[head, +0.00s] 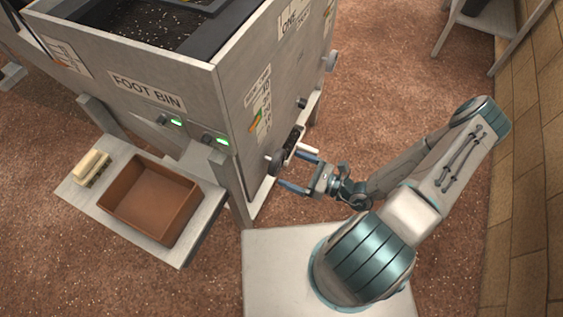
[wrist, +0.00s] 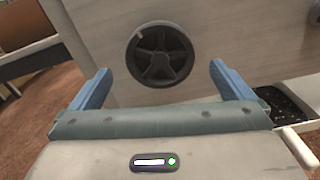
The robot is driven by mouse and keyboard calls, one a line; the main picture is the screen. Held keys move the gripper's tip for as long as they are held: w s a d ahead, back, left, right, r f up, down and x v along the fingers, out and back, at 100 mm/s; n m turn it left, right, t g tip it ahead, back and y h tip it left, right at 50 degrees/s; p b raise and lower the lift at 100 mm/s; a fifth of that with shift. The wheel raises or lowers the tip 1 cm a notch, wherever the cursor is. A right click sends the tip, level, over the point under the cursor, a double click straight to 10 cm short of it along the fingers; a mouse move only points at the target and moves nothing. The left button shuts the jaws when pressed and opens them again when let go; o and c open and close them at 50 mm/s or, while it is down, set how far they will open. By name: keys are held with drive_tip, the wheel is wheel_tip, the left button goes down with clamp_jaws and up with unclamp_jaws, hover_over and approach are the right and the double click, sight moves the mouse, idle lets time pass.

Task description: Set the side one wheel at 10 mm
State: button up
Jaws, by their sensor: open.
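The side one wheel appears to be the dark spoked hand wheel (wrist: 161,54) on the machine's pale side panel, with a small light mark at its upper left rim. In the head view this wheel (head: 275,164) sits low on the side marked ONE. My gripper (head: 298,172) is open and faces the wheel. In the wrist view its blue fingers (wrist: 155,85) stand apart, to the left and right of the wheel, with nothing between them. They look short of the wheel, not touching it. A label (head: 259,100) with a coloured scale is above; its figures are too small to read.
A dark knob (head: 301,102) and a grey knob (head: 331,61) stick out farther along the same side. A drawer with dark grains (wrist: 285,100) and a pale handle (wrist: 297,146) is right of the wheel. A brown box (head: 150,200) stands on the front shelf (head: 195,238).

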sight(280, 164)
idle(0.3)
drive_tip(key=shift+p+x, duration=0.45)
drive_tip(key=shift+x, duration=1.55)
drive_tip(key=c, duration=1)
